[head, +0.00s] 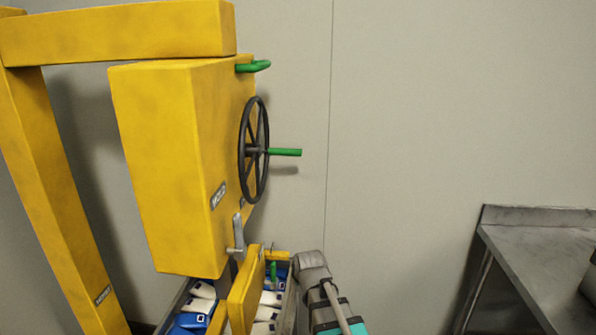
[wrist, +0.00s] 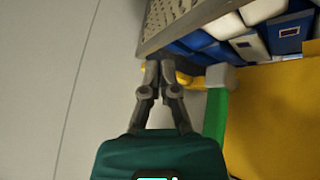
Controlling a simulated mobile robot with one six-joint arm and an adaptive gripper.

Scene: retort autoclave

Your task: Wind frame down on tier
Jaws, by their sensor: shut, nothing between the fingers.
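The yellow hoist housing (head: 165,170) carries a black spoked handwheel (head: 245,178) with a green crank grip (head: 285,152) pointing right. Below it, a yellow lifting frame (head: 243,302) sits low over the grey tier (head: 291,300) holding blue and white packs. I cannot tell whether the frame touches the tier. A green handle (head: 273,272) shows on the frame. In the wrist view, my gripper (wrist: 159,66) is shut and empty beside the tier's perforated wall (wrist: 168,24). The green handle (wrist: 215,115) is just right of it. In the head view my fingertips are hidden.
A yellow post (head: 55,190) and top beam (head: 120,35) stand at left. A second green handle (head: 253,67) is on the housing's upper edge. A steel table (head: 540,255) is at lower right. Open space lies between the hoist and the table.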

